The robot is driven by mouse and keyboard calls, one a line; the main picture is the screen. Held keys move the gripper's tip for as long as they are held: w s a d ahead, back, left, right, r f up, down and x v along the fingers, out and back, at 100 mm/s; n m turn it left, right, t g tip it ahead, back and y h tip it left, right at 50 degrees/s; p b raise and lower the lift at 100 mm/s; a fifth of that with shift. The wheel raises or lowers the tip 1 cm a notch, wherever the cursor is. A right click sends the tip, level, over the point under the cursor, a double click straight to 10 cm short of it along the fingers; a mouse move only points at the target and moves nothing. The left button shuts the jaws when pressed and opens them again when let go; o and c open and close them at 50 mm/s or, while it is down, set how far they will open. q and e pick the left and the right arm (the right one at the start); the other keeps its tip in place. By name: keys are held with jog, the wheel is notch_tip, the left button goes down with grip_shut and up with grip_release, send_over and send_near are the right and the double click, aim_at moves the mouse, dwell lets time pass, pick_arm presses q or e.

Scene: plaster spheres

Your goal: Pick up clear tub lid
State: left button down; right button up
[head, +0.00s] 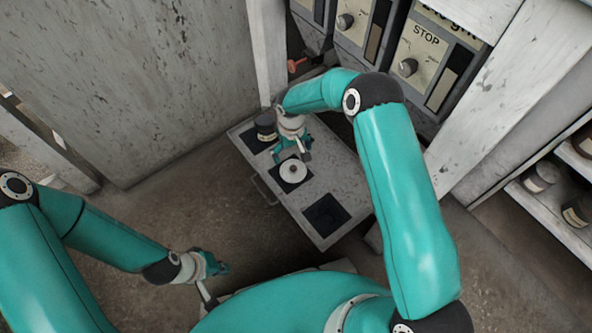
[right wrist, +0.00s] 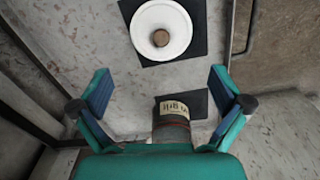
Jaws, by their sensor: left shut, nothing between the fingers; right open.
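A round white lid (head: 293,171) with a small brown knob lies on the middle black square of a grey table (head: 257,183). It also shows at the top of the right wrist view (right wrist: 161,32); it looks white rather than clear, and I cannot tell whether anything is under it. My right gripper (head: 294,152) is open and empty above the table, close to the lid; its fingers (right wrist: 160,80) are spread in the right wrist view, with the lid beyond their tips. My left gripper (head: 217,266) is shut and empty, low at the left, away from the table.
A dark labelled jar (head: 265,127) stands on the table beside my right gripper; it also shows low in the right wrist view (right wrist: 172,122). Another black square (head: 327,214) is bare. Control panels (head: 410,62) stand behind; shelves with jars (head: 542,175) stand right.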

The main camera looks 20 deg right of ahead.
aim_at(293, 168)
notch_tip(293, 168, down, 3)
jog(key=shift+r, duration=0.1)
jog(key=shift+s+f+b, duration=0.2)
jog(key=shift+f+b, duration=0.45)
jog(key=shift+f, duration=0.7)
jog(key=shift+s+f+b, duration=0.15)
jog(key=shift+f+b, duration=0.45)
jog(key=shift+f, duration=0.7)
jog(key=shift+c, duration=0.3)
jog(key=c, duration=1)
jog(key=shift+s, duration=0.1)
jog(key=shift+c, duration=0.3)
